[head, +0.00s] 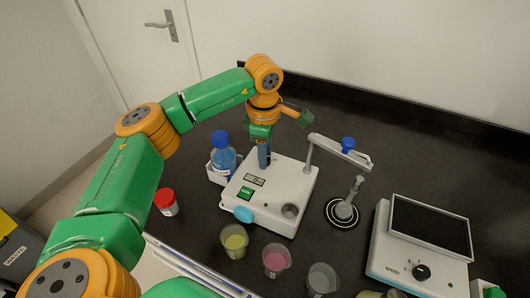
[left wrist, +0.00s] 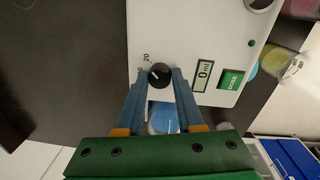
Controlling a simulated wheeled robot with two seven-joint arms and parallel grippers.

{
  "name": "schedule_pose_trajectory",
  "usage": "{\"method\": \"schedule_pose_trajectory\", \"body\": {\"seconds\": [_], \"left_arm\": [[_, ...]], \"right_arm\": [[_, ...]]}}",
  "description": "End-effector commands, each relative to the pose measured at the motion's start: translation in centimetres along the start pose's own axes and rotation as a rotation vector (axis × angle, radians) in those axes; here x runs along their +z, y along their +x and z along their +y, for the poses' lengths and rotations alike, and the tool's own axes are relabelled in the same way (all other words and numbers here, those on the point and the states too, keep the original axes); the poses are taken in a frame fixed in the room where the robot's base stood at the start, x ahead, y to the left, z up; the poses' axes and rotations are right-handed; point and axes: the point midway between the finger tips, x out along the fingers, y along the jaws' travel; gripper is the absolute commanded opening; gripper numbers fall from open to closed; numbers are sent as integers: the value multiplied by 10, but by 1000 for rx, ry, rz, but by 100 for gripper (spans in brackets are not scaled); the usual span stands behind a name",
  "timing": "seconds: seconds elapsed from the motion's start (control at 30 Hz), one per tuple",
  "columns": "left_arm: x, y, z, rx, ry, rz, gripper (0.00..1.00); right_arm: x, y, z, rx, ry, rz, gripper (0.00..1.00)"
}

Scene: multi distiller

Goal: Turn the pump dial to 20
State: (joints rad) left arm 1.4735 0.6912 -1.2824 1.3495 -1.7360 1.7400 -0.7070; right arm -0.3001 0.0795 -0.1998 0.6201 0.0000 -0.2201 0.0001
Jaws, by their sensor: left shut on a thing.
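The white pump (head: 275,215) stands on the dark bench in the head view, with a small display and a green button on top. My left gripper (head: 264,160) points down at its far part and hides the dial there. In the left wrist view the black pump dial (left wrist: 160,75) sits between the two blue fingertips of my left gripper (left wrist: 161,80), which is shut on it. A "20" mark is printed beside the dial, and the dial's white pointer line slants. The display (left wrist: 204,75) reads "0 ml".
A blue-capped bottle (head: 223,158) stands left of the pump. A red-capped jar (head: 166,202) and several cups, one yellow (head: 234,240) and one pink (head: 275,261), stand nearby. A stirrer plate (head: 420,240) is at right. The far bench is clear.

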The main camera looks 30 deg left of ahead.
Motion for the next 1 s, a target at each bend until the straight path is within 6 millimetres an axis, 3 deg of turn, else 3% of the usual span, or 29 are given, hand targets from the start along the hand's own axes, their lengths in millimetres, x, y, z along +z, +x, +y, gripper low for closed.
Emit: {"method": "schedule_pose_trajectory", "body": {"seconds": [0.17, 0.2, 0.3, 0.6, 0.9, 1.0], "left_arm": [[0, -1, 1, 3, 0, -1, 0], [0, -1, 1, 3, 0, -1, 44], [0, -1, 0, 3, 0, 0, 66], [0, -3, 1, 3, -1, 0, 66], [1, -61, 1, 5, 0, -2, 66], [0, -70, 1, 4, 0, -1, 66]], "right_arm": [[0, 0, 0, 0, 0, 0, 50], [0, 0, 0, 0, 0, 0, 50], [0, 0, 0, 0, 0, 0, 50], [0, 1, 0, 0, 0, 0, 50], [1, 10, 0, 0, 0, 0, 50], [1, 10, 0, 0, 0, 0, 50]]}}
